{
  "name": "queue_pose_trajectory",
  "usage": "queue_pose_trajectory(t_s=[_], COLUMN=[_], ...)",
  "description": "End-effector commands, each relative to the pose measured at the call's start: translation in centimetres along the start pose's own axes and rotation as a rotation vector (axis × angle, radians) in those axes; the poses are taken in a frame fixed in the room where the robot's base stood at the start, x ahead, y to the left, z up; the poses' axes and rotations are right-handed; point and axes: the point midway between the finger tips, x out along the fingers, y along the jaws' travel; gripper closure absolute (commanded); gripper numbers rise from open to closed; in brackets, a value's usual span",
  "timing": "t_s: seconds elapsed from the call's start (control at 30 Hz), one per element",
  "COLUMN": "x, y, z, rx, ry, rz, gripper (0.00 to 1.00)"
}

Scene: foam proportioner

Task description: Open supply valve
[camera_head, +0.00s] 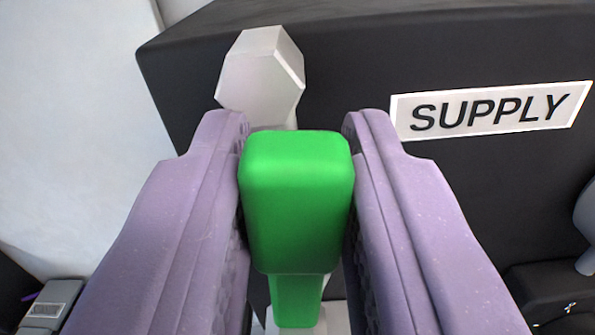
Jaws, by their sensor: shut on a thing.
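The supply valve has a bright green handle (297,200) in the middle of the view. Its narrower green stem runs down to a pale base at the bottom edge. A light grey hexagonal fitting (262,75) stands just beyond the handle's top. My gripper (296,135) has its two purple fingers on the left and right sides of the handle, shut on it. The lower part of the valve is partly hidden between the fingers.
A black panel (480,190) behind the valve carries a white SUPPLY label (490,110) at the right. A pale wall (70,130) is at the left. A small grey labelled box (50,298) sits at the lower left, and grey and dark parts show at the right edge.

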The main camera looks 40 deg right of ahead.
Motion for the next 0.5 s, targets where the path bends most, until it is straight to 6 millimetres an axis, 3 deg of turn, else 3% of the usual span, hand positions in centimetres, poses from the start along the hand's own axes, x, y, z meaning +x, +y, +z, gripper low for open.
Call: queue_pose_trajectory(t_s=[0.5], x=[-0.03], y=[-0.92], z=[0.12], rx=[-0.13], ry=[-0.001], rz=[-0.001], gripper=[1.0])
